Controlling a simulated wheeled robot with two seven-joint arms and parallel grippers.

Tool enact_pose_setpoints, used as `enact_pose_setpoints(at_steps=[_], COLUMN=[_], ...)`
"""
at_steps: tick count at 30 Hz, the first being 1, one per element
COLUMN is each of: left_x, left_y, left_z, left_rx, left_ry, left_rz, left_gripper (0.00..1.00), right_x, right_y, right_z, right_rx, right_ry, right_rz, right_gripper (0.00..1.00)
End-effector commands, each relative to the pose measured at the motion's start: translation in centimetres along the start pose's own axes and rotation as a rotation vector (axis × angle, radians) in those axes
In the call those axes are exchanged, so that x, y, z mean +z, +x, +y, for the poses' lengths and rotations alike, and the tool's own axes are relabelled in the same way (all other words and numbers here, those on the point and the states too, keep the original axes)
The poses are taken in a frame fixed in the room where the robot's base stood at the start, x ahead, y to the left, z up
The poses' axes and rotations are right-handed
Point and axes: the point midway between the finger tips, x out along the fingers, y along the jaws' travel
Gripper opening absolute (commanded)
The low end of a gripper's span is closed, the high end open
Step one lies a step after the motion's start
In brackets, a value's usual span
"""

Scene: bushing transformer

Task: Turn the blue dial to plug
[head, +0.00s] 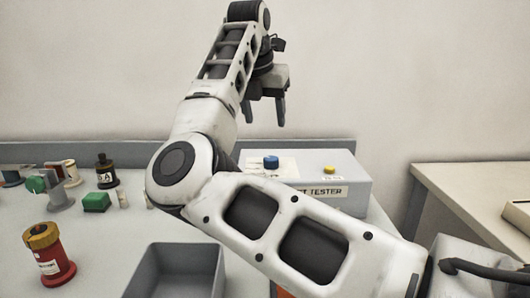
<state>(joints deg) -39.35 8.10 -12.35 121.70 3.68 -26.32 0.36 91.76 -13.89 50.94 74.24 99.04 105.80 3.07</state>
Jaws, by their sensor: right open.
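The blue dial (271,162) sits on top of a grey tester box (345,192) at the back of the table. A label reading "TESTER" shows on the box's front, partly hidden by my right arm. The dial's pointer and any plug marking are too small to read. My right gripper (264,112) is open and empty, above and behind the dial, with its fingers pointing down and apart from it. My left gripper is not in view.
A yellow button (329,169) is on the tester's right. A grey bin (178,272) stands in front. A red and yellow spool-like part (48,254), a green block (97,202) and a dark bottle (105,171) are left. A side table (470,180) is right.

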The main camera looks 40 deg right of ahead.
Motion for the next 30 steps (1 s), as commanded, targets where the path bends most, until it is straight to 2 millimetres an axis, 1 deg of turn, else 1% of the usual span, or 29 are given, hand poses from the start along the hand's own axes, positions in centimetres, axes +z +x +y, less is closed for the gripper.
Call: enact_pose_setpoints(at_steps=[1, 9, 15, 18, 21, 30], left_x=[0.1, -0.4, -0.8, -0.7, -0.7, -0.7], left_y=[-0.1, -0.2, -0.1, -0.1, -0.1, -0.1], left_z=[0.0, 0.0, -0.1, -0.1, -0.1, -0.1], left_rx=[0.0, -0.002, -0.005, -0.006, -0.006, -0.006], left_ry=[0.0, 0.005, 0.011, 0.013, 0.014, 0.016], left_rz=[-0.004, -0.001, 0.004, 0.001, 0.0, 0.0], left_gripper=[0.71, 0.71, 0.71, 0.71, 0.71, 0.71], right_x=[-0.1, 0.0, 0.0, 0.0, 0.0, 0.0], right_y=[1.3, 7.1, 10.5, 11.6, 12.2, 12.4], right_z=[-0.1, -0.1, -0.1, -0.1, 0.0, 0.0], right_rx=[-0.004, -0.004, -0.003, -0.002, 0.0, 0.001], right_ry=[0.0, 0.001, 0.0, 0.0, 0.001, 0.001], right_rz=[0.004, 0.003, 0.002, 0.002, 0.0, 0.0], right_gripper=[0.57, 0.57, 0.57, 0.57, 0.57, 0.57])
